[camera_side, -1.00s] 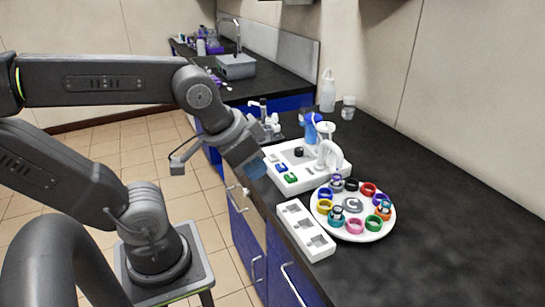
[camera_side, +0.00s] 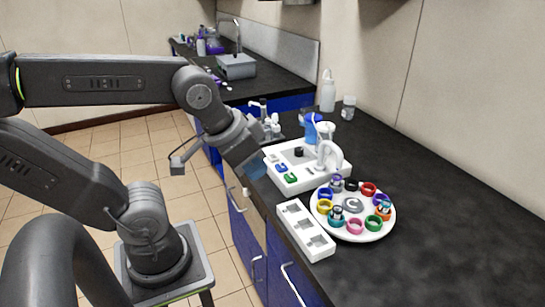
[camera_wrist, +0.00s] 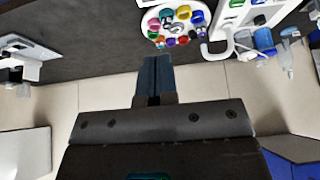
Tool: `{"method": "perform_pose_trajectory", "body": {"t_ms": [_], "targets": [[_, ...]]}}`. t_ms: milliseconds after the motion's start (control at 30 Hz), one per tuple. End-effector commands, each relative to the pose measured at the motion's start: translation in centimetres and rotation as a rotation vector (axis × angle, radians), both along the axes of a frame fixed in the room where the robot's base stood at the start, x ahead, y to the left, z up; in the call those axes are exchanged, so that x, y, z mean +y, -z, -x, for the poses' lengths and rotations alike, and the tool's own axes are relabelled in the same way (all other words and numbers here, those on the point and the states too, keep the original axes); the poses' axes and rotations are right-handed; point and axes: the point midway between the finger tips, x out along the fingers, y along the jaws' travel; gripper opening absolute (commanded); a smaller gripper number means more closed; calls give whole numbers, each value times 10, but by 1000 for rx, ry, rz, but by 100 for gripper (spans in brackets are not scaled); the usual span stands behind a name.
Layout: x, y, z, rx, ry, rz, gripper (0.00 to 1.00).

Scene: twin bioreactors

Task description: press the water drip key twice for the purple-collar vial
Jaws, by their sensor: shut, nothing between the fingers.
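My gripper (camera_side: 258,168) is shut and empty. It hangs in the air at the counter's front edge, left of the white dispensing station, and touches nothing that I can see. Its dark fingers also show in the wrist view (camera_wrist: 154,78). The station (camera_side: 312,181) carries a blue key (camera_side: 281,168), a green key (camera_side: 290,178), a black knob (camera_side: 298,152) and a curved white spout (camera_side: 327,152). A round white carousel (camera_side: 352,236) holds several coloured collars, and a few hold vials. A purple collar (camera_side: 380,199) is on its right side. I cannot tell which vial is under the spout.
A white slotted rack (camera_side: 306,230) lies in front of the carousel near the counter edge. A blue-topped container (camera_side: 311,130) and a white bottle (camera_side: 328,92) stand behind the station. The black counter (camera_side: 440,220) right of the carousel is clear.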

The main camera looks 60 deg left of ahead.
Motion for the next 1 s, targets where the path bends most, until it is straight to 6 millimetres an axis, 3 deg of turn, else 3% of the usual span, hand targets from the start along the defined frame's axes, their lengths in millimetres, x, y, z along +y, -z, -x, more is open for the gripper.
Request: {"method": "perform_pose_trajectory", "body": {"t_ms": [267,433,567,767,1000], "targets": [[3,0,-11,29,-62,52,0],[16,1,-45,105,-257,224,0],[39,4,-81,161,-464,403,0],[96,16,-134,208,-797,688,0],[194,45,-175,203,-1194,1025,0]]}}
